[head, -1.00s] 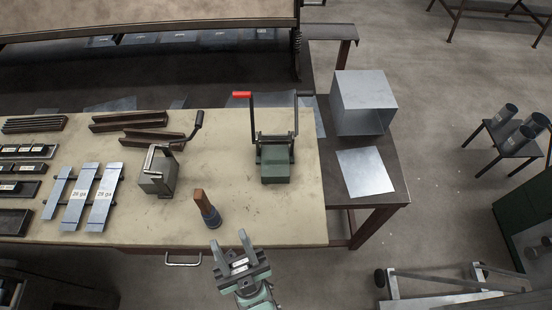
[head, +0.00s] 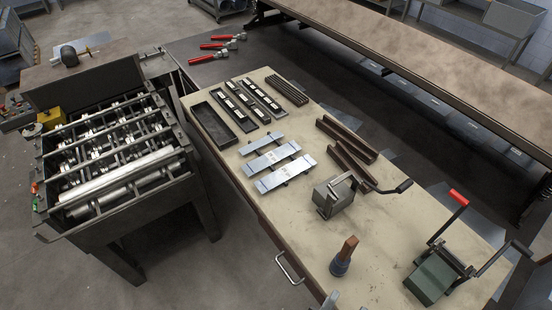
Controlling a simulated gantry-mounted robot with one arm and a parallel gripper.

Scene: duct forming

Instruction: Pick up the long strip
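The nearest strip (head: 286,174) looks the longest. The middle strip (head: 270,158) is slightly shorter, and the far strip (head: 262,144) is the shortest. Nothing is touching them from above. Of my gripper, only a small grey tip (head: 331,300) shows at the bottom edge, beyond the bench's front edge and well apart from the strips. The rest of it is out of frame, so its opening is hidden.
Dark trays (head: 221,117) and bars lie beyond the strips. A small crank tool (head: 333,197), a wooden-handled tool (head: 343,257) and a green lever tool (head: 432,277) stand to the right. A roller machine (head: 120,165) stands left. Bare bench lies in front of the strips.

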